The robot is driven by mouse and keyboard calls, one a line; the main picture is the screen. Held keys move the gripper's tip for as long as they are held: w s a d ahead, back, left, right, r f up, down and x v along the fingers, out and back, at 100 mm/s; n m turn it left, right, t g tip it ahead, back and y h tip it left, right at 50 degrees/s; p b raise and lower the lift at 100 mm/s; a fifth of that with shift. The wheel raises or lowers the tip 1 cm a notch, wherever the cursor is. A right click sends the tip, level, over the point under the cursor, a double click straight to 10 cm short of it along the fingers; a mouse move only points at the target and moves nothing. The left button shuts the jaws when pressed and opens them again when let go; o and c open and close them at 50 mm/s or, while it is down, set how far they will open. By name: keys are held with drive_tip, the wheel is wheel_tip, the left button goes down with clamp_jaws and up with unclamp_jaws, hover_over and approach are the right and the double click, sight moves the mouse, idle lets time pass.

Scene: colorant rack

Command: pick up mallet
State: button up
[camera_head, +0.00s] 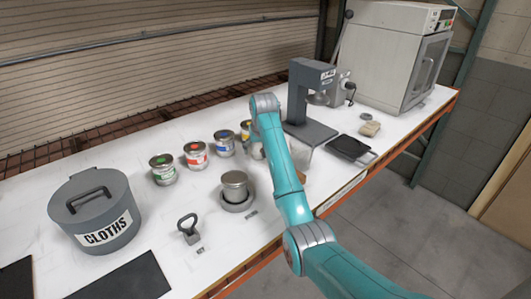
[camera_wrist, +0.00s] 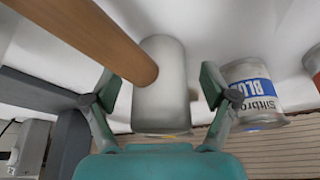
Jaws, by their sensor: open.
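The mallet has a tan wooden handle (camera_wrist: 100,42) and a pale grey cylindrical head (camera_wrist: 165,105). In the wrist view the head lies between the two fingers of my gripper (camera_wrist: 157,82), with a gap on each side. The handle runs to the upper left. My gripper is open and holds nothing. In the head view my arm hides most of the mallet; a bit of the tan handle (camera_head: 301,177) shows to the right of the arm.
The blue-labelled can (camera_wrist: 253,93) stands close to the right finger; it also shows in the head view (camera_head: 225,144). A grey press stand (camera_head: 309,130) is behind my arm on the right. Red (camera_head: 196,156) and green (camera_head: 163,170) cans stand left. A metal pot (camera_head: 235,186) is nearer.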

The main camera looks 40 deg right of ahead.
drive_tip(key=shift+x, duration=0.85)
drive_tip(key=c, duration=1.4)
drive_tip(key=shift+r, duration=0.15)
wheel_tip(320, 180, up, 10)
drive_tip(key=shift+f, duration=0.1)
